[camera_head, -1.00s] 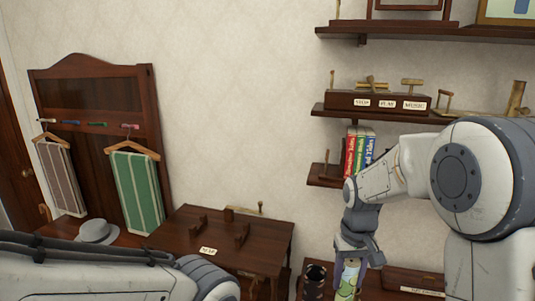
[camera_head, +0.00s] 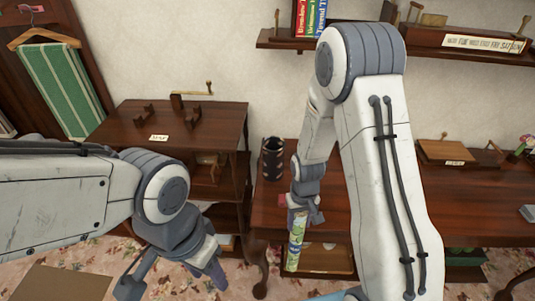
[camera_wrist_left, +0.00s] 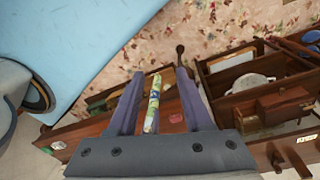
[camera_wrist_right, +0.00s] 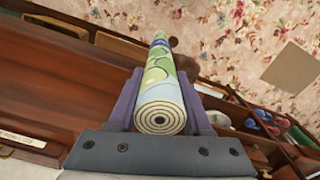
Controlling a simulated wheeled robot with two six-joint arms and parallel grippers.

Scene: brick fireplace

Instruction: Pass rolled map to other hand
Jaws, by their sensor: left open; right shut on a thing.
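The rolled map (camera_head: 297,240), printed in green, yellow and blue, hangs roughly upright from my right gripper (camera_head: 303,212) at the desk's front edge. In the right wrist view the map (camera_wrist_right: 160,85) lies between the purple fingers with its spiral end towards the camera. My right gripper is shut on it. My left gripper (camera_head: 168,282) is open and empty, lower and to the left of the map, apart from it. In the left wrist view the map (camera_wrist_left: 154,103) shows in the gap between the spread fingers, farther off.
A dark desk (camera_head: 400,215) stands behind the map, with a dark cylindrical holder (camera_head: 273,158) on its left end. A wooden cabinet (camera_head: 120,125) with open shelves stands at left. Wall shelves (camera_head: 450,50) are above. Space between my grippers is clear.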

